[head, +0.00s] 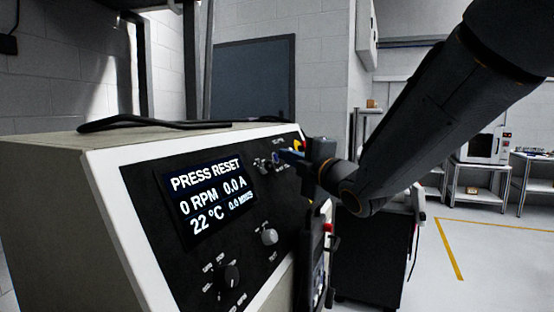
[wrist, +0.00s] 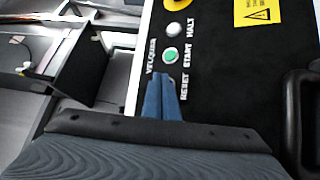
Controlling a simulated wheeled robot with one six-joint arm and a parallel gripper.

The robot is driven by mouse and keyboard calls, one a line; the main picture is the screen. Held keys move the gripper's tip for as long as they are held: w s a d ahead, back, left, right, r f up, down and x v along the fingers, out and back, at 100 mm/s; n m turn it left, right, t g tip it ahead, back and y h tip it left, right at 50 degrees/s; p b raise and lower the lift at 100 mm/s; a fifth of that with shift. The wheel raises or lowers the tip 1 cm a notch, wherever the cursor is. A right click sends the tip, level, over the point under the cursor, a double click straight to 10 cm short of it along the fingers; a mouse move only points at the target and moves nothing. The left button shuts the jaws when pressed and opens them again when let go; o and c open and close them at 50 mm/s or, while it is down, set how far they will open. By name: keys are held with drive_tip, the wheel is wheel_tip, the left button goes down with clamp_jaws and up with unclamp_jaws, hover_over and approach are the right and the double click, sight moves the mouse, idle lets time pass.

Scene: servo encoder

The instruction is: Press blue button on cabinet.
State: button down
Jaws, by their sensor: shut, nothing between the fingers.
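The cabinet (head: 60,180) has a sloped black control panel (head: 150,175) with a lit screen (head: 208,197) reading PRESS RESET. My gripper (head: 284,155) is at the panel's upper right in the head view. In the wrist view its blue fingers (wrist: 161,98) are shut together and empty, with their tips beside the RESET label (wrist: 184,87). The blue button cannot be made out; the fingers cover the spot beside that label. I cannot tell whether the tips touch the panel. A green button (wrist: 170,56) by START and a white button (wrist: 173,30) by HALT show just beyond the tips.
Two knobs (head: 269,237) (head: 229,275) stick out of the panel below the screen. A red and yellow control (head: 299,146) sits close to my gripper. A black handle (wrist: 303,120) stands at the right in the wrist view. Open floor (head: 480,255) lies to the right.

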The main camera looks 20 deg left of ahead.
idle(0.5)
drive_tip(key=shift+d+r, duration=0.2)
drive_tip(key=shift+d, duration=0.2)
drive_tip(key=d+r, duration=0.2)
drive_tip(key=d, duration=0.3)
drive_tip(key=shift+s+d+r+p, duration=0.2)
drive_tip(key=shift+s+r+p, duration=0.1)
drive_tip(key=shift+p, duration=0.15)
idle(0.6)
